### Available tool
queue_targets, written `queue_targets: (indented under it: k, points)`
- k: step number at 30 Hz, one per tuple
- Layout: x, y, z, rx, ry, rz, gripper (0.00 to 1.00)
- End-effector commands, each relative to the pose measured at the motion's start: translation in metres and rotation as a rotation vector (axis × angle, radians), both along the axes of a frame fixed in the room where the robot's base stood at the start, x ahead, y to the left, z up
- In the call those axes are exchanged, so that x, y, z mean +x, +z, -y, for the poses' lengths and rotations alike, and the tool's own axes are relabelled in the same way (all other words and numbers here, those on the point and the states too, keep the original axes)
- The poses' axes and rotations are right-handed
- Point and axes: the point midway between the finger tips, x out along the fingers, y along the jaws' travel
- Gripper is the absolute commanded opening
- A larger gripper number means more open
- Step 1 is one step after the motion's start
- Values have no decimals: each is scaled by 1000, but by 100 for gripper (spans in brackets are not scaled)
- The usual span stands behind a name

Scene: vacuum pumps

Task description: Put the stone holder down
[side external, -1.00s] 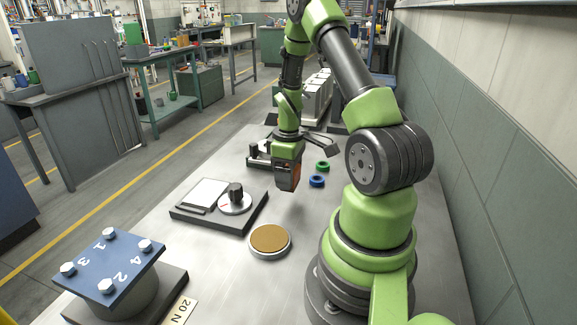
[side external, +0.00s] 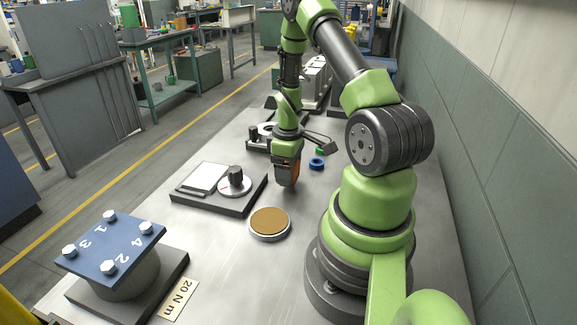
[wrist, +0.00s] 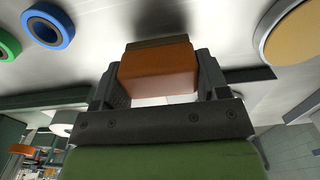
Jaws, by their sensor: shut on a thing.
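The stone holder (wrist: 158,72) is an orange block with a brown strip along its far edge in the wrist view. My gripper (wrist: 155,80) is shut on it, one finger on each side. In the side external view my gripper (side external: 287,162) points down over the table, with the orange stone holder (side external: 286,174) at its end. A dark shadow lies on the table by the holder in the wrist view. I cannot tell whether its underside touches the table.
A round disc with a tan top (side external: 270,222) stands in front of my gripper. A dark plate with a knob (side external: 218,205) is to the left. A blue ring (side external: 316,163) and a green ring (side external: 320,150) lie to the right. A blue bolted plate (side external: 110,245) is at front left.

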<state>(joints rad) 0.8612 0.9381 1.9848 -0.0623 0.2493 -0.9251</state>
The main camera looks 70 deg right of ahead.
Motion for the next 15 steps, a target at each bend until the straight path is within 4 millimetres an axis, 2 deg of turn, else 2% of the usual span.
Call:
queue_targets:
  k: [6, 15]
  points:
    - [0, -9, 0, 1, -1, -1, 46]
    - [0, -10, 0, 0, -1, 0, 46]
